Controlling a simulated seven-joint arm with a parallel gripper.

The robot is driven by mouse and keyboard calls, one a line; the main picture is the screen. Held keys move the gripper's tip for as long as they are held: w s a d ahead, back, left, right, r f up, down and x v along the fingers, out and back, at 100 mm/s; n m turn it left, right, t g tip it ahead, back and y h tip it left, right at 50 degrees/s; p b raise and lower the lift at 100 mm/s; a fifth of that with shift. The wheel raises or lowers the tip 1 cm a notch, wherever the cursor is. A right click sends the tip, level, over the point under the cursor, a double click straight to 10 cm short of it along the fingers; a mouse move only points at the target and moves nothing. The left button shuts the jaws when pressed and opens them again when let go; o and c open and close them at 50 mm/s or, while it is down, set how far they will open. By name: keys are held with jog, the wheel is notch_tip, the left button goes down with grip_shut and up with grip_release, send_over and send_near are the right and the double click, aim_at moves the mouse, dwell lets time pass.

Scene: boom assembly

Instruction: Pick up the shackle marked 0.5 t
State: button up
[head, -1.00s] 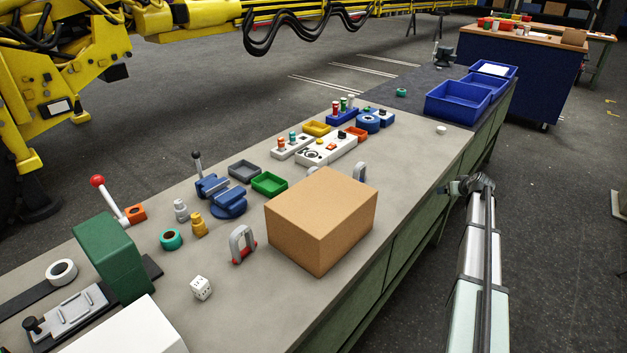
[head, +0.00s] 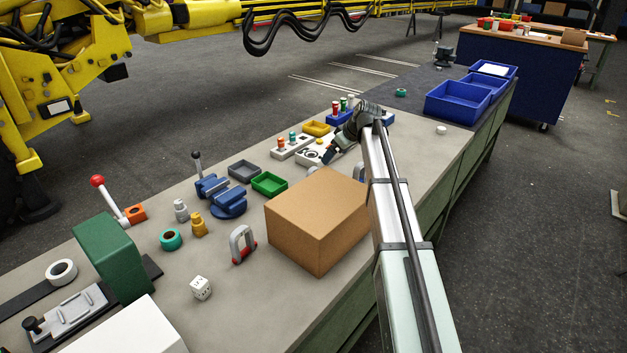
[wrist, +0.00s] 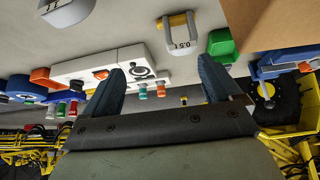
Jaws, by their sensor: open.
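The shackle marked 0.5 t (wrist: 181,42) shows in the wrist view, upper middle. It has a grey bow and a yellow pin, and its mark reads upside down. In the head view only a bit of a shackle (head: 311,170) shows behind the cardboard box, likely this one. My gripper (wrist: 160,66) is open and empty, with the shackle just beyond its fingertips in the picture. In the head view my gripper (head: 332,153) hangs over the bench behind the box. A larger grey shackle (wrist: 65,10) is cut off at the wrist view's top left. A red-pinned shackle (head: 242,244) stands left of the box.
The cardboard box (head: 318,218) stands close by and hides part of the bench. A green tray (head: 269,183), a grey tray (head: 244,171) and a blue vise (head: 225,198) lie to the left. A white control box (wrist: 103,68) is near my fingers.

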jog(key=shift+n+g, duration=0.3)
jog(key=shift+g, duration=0.1)
jog(key=a+x, duration=0.1)
jog(key=x, duration=0.3)
jog(key=a+x, duration=0.1)
jog(key=x, duration=0.4)
jog(key=s+a+x, duration=0.1)
jog(key=x, duration=0.4)
jog(key=shift+a+r, duration=0.15)
jog(key=shift+r, duration=0.15)
jog(key=shift+c, duration=0.2)
jog(key=c, duration=1.2)
